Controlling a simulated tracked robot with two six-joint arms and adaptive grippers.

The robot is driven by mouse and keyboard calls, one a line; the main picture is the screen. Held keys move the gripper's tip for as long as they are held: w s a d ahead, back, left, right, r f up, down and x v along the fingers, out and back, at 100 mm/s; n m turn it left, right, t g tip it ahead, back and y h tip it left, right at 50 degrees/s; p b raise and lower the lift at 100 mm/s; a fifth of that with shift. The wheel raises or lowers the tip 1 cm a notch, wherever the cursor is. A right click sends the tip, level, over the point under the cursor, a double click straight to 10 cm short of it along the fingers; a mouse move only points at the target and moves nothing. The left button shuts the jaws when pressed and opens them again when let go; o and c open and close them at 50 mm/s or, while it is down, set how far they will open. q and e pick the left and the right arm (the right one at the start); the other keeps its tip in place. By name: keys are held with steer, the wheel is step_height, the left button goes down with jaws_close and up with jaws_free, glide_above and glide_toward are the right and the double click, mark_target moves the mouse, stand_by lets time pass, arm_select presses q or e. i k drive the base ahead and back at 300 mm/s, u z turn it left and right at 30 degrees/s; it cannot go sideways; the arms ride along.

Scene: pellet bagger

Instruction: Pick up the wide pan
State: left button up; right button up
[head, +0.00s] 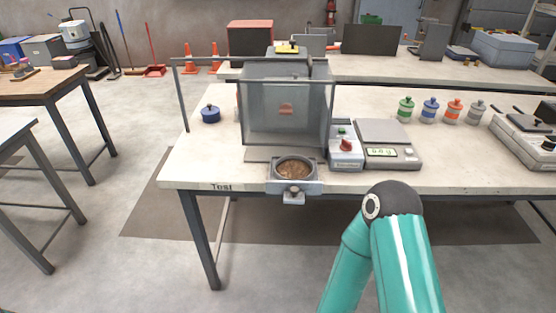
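I cannot make out which thing is the wide pan. A round dark-rimmed dish (294,169) with brown content sits in a grey holder (306,188) at the front edge of the table (240,179), below a clear box-like machine (287,110). A flat grey scale (388,145) with a lit display stands to its right, its plate bare. A teal arm of mine rises from the bottom, right of centre, and its dark joint is in front of the table edge. Neither gripper shows.
A control box with a red knob (346,147) stands between machine and scale. A blue lidded pot (210,114) is at the left. Another device (530,135) is at the far right. The tabletop right of the scale is clear.

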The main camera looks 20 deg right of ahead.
mark_target(291, 167)
steer(key=z, duration=1.35)
steer(key=i, duration=0.1)
steer(key=u, duration=2.8)
steer(key=k, duration=0.8)
steer(key=z, duration=1.15)
steer(key=i, duration=0.9)
steer(key=z, duration=0.05)
